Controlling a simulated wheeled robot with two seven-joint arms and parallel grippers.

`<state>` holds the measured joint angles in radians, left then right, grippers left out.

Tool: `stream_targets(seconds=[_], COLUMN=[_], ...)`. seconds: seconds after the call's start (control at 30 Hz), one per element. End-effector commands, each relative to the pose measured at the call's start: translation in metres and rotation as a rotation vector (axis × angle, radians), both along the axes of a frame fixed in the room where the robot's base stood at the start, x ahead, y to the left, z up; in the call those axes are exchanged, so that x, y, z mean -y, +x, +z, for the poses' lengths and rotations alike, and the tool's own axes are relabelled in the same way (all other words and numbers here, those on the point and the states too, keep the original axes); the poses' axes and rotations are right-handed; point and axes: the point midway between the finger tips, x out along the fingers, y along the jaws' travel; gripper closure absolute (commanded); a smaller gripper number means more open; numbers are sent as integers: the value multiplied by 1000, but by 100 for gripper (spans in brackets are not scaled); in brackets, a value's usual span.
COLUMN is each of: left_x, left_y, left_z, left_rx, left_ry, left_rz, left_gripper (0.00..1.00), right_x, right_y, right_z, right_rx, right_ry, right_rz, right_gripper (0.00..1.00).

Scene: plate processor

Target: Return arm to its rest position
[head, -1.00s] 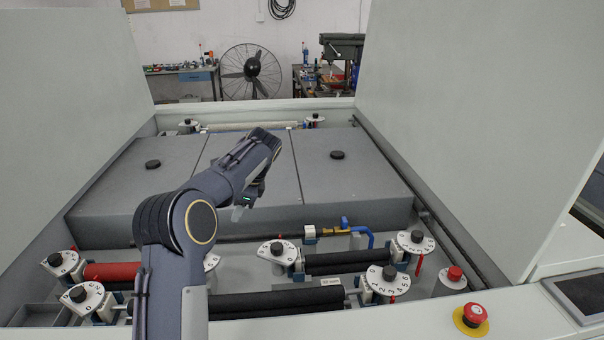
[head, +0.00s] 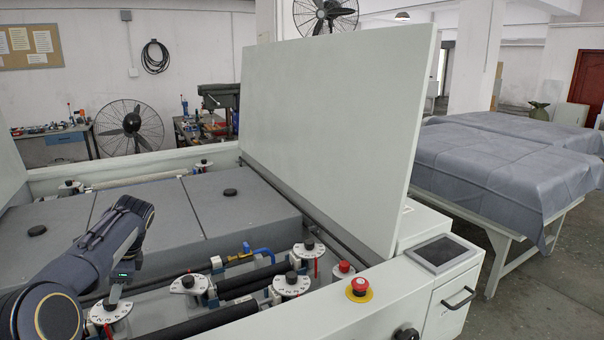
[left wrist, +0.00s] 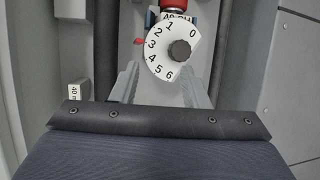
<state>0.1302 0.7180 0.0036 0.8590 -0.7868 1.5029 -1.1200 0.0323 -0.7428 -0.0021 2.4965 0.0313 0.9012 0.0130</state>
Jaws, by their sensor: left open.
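My left arm comes in at the lower left of the head view. Its gripper (head: 116,290) points down over a white numbered dial (head: 110,313) at the machine's front. The fingers hold nothing. I cannot tell how far the fingertips are above the dial. My right gripper is not in view.
An upright white panel (head: 335,130) stands along the machine's right side. Other dials (head: 189,284) and black rollers (head: 203,319) line the front. A red emergency button (head: 360,286) and a screen (head: 440,254) are at the right. Grey covers (head: 150,215) lie behind the arm.

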Motion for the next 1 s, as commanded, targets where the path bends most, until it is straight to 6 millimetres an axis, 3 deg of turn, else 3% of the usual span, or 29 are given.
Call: stream_targets(seconds=[0.37,0.63,0.83,1.0], left_x=[14,38,73,124], left_y=[-25,-66,-126,-208], left_z=[20,41,56,54], left_rx=[87,201,323,440], left_ry=[-70,-181,-330,-537], left_rz=[63,167,318,544], left_gripper=[59,59,59,59], right_x=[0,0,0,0], right_y=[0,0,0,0], right_z=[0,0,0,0], right_rx=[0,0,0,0], right_ry=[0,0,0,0], right_rz=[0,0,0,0], right_gripper=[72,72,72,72])
